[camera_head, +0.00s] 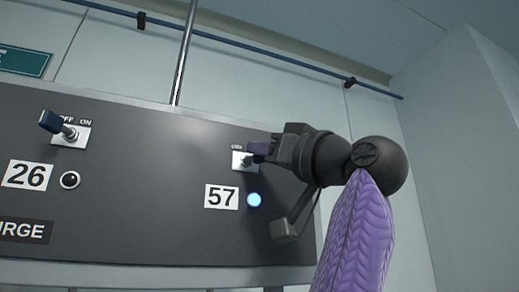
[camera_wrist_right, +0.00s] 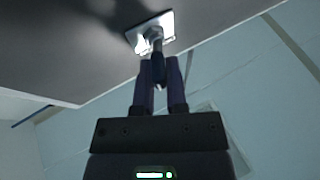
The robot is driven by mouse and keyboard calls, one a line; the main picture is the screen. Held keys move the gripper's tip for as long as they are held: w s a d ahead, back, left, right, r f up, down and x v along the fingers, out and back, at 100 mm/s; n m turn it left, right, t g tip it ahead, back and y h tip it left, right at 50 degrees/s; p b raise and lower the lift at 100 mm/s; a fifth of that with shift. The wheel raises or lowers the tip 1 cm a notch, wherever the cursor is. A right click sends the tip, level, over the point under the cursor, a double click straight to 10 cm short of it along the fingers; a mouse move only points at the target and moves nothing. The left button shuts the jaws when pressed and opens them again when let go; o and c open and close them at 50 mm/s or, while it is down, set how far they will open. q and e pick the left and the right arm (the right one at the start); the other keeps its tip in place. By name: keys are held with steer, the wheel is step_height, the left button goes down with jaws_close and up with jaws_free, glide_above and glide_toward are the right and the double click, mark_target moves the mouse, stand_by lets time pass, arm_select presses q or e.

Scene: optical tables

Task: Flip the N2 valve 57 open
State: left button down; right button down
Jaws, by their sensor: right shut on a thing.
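The valve switch for 57 (camera_head: 240,160) sits on the dark panel above the white label "57" (camera_head: 221,197). A round light (camera_head: 254,200) beside that label glows blue-white. My right gripper (camera_head: 262,148) is at this switch and shut on its lever, hiding most of it. In the right wrist view, the two purple fingers of the gripper (camera_wrist_right: 159,82) close around the lever below its bright metal plate (camera_wrist_right: 166,22). My left gripper is not in view.
Valve 26 (camera_head: 70,133) is at the left of the panel (camera_head: 140,170), its blue-handled lever tilted up-left toward OFF. Its round indicator (camera_head: 70,180) is unlit. A blue pipe (camera_head: 240,45) runs along the wall above, and a metal pipe (camera_head: 184,55) rises behind the panel.

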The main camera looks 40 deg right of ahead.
steer(key=shift+d+n+y, duration=0.2)
steer(key=shift+n+y, duration=0.3)
steer(key=shift+y, duration=0.5)
steer(key=shift+r, duration=0.1)
steer(key=c, duration=0.7)
jaws_free()
steer(key=shift+o, duration=0.2)
steer(key=b+v, duration=0.5)
steer(key=v, duration=0.5)
steer(key=shift+d, duration=0.15)
